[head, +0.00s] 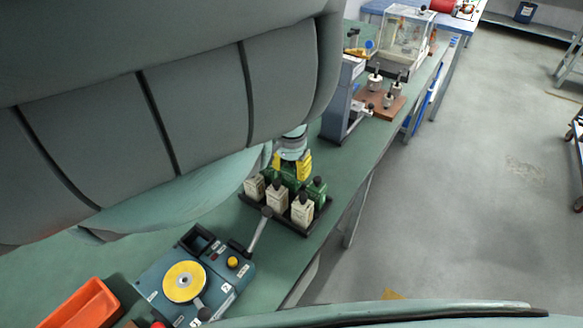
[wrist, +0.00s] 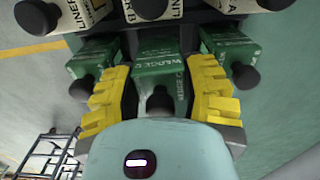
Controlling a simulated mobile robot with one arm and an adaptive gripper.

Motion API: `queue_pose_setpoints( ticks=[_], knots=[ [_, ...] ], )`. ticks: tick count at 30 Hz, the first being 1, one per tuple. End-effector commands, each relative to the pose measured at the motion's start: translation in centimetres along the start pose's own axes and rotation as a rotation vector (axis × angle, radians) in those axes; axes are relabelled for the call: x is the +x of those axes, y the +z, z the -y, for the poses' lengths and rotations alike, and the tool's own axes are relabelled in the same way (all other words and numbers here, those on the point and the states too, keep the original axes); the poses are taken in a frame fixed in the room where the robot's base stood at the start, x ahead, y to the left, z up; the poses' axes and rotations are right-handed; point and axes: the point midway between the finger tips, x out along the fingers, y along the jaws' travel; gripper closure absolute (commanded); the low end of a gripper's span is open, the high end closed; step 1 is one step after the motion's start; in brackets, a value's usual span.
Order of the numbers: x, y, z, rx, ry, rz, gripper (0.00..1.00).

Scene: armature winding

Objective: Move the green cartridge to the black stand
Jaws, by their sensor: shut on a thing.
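My gripper (head: 291,168) reaches down over the far row of a black rack (head: 285,223), its yellow fingers around the middle green cartridge (wrist: 158,63). In the wrist view my gripper (wrist: 158,85) has one finger on each side of this cartridge, whose dark knob faces me. Another green cartridge (wrist: 94,60) is close to the left finger, and a third (wrist: 235,55) is beside the right finger. The held cartridge still appears within the rack; whether its base touches the rack is hidden. I cannot tell whether this rack is the black stand; no separate one is clear.
Several cream cartridges (head: 277,200) with dark knobs stand in the near row. A blue machine (head: 150,280) with a yellow disc and a lever is at lower left, beside an orange bin (head: 85,305). A grey press (head: 343,100) stands beyond the rack. Bench edge is close on the right.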

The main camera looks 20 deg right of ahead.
Motion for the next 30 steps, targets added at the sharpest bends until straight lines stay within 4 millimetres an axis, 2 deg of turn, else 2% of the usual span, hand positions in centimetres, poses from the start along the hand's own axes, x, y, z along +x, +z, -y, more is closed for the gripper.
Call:
queue_pose_setpoints(
  ticks=[30],
  knots=[
    [2.5,-0.1,0.0,0.001,0.0,0.0,0.95]
  ],
)
